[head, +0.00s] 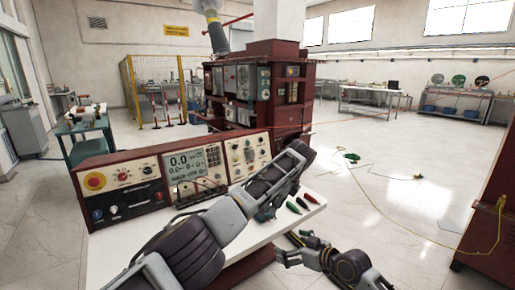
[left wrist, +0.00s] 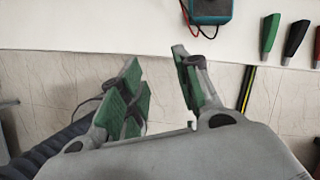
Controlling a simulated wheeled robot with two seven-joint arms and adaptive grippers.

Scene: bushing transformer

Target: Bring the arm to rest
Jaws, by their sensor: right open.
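My left arm (head: 215,225) crosses the head view from the lower left, over the white table (head: 125,250) in front of the instrument panel. In the head view its gripper is mostly hidden by the arm. In the left wrist view my left gripper (left wrist: 160,88) is open, its green-padded fingers apart and nothing between them. It appears near the table's edge, with floor tiles below. My right gripper (head: 287,249) is low beside the table's right edge in the head view, fingers pointing left, open and empty.
A teal meter (left wrist: 210,12) and a green probe (left wrist: 270,33) with black and red ones lie on the table near my left gripper. The instrument panel (head: 180,172) stands behind. A dark red cabinet (head: 488,205) is at the right. Floor between is mostly clear, with thin cables.

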